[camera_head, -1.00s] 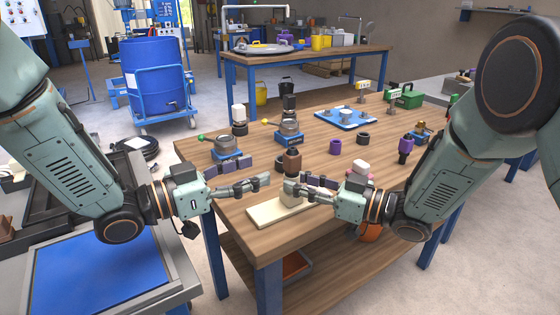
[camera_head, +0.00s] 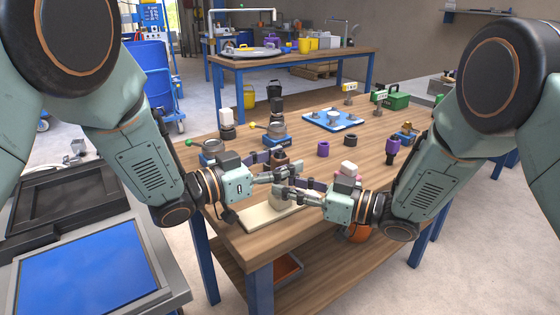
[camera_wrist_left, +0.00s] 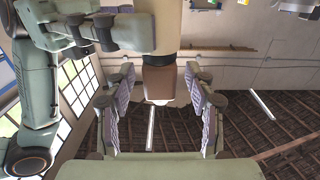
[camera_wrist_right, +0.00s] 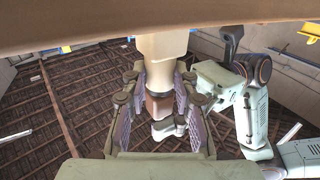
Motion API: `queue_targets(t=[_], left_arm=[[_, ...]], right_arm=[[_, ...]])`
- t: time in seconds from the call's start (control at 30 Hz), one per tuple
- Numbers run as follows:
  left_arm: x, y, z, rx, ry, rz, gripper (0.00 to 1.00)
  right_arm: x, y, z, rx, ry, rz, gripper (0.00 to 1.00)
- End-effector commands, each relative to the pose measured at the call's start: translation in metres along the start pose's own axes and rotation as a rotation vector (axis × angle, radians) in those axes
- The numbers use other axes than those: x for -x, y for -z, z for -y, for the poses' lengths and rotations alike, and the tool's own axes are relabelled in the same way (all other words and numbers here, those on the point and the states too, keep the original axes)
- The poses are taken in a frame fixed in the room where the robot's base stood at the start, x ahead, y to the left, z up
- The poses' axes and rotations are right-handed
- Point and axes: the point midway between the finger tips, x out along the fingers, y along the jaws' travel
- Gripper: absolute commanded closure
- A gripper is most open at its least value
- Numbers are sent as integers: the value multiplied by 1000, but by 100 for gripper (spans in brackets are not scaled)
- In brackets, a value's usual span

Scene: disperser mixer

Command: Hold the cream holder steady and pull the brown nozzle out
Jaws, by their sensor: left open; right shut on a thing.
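The cream holder (camera_head: 274,201) stands upright on its pale base plate (camera_head: 256,220) near the table's front edge. The brown nozzle (camera_head: 281,156) sits in its top. My right gripper (camera_head: 283,190) is shut on the cream holder, which also shows between its fingers in the right wrist view (camera_wrist_right: 162,48). My left gripper (camera_head: 286,163) is open at nozzle height, above the right one. In the left wrist view its fingers stand on both sides of the nozzle (camera_wrist_left: 158,84), with gaps visible. The fingers partly hide holder and nozzle in the head view.
Behind stand a blue-based device (camera_head: 275,132), a blue tray (camera_head: 333,119), a purple ring (camera_head: 323,149) and a dark ring (camera_head: 350,140). A white-topped pink item (camera_head: 348,168) is close by my right gripper.

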Motion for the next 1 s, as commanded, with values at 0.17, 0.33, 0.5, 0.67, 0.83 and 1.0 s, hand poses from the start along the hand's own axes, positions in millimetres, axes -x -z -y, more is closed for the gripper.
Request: queue_targets(t=[0.17,0.33,0.5,0.67,0.83,1.0], left_arm=[[0,0,0,0,0,0,50],[0,0,0,0,0,0,65],[0,0,0,0,0,0,79],[0,0,0,0,0,0,93],[0,0,0,0,0,0,75],[0,0,0,0,0,0,89]], right_arm=[[0,0,0,0,0,0,100],[0,0,0,0,0,0,100],[0,0,0,0,0,0,100],[0,0,0,0,0,0,100],[0,0,0,0,0,0,100],[0,0,0,0,0,0,100]])
